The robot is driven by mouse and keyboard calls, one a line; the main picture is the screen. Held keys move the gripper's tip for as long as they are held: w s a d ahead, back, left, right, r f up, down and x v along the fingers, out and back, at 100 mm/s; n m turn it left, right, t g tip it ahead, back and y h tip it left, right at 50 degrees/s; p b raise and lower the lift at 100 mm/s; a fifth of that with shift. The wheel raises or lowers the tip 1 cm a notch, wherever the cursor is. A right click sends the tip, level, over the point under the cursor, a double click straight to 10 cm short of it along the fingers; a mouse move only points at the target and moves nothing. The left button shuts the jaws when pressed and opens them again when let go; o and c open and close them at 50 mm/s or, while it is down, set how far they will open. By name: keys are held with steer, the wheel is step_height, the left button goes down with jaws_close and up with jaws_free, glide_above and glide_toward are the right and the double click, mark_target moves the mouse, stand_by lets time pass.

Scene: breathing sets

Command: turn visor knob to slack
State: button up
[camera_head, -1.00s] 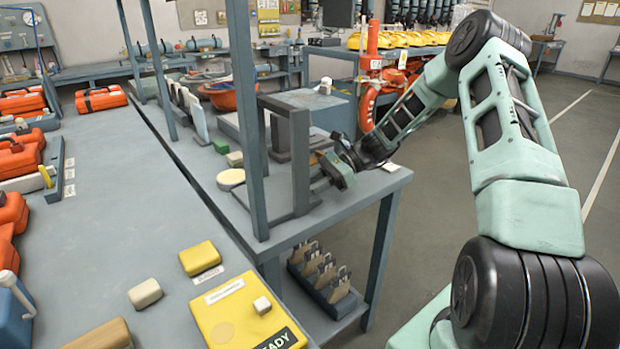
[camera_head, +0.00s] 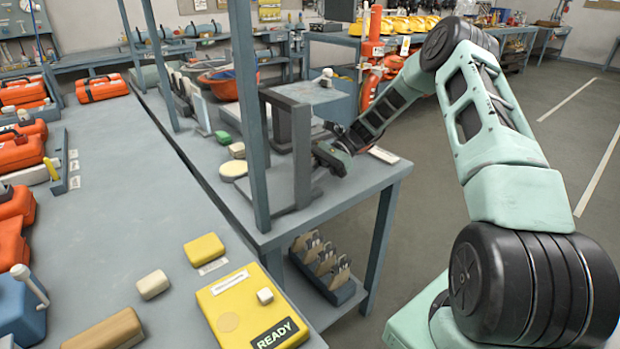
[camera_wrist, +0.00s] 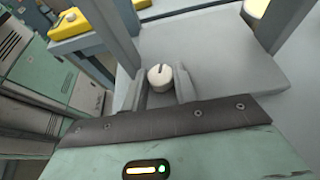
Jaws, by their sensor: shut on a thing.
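The visor knob (camera_wrist: 160,77) is a small whitish round knob with a dark line across its top, seen between my fingers in the wrist view. My gripper (camera_wrist: 163,88) is shut on it, with one grey finger on each side. In the head view my gripper (camera_head: 325,155) is at the right post of a dark grey frame (camera_head: 302,150) on the bench. The knob is hidden there. The dark line on the knob runs nearly up and down in the wrist view. I cannot make out any slack marking.
A yellow box (camera_head: 225,315) marked READY lies on the near table (camera_head: 120,220). A blue-grey upright (camera_head: 252,120) stands close by. The floor at right is clear.

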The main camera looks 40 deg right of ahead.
steer(key=o, duration=0.7)
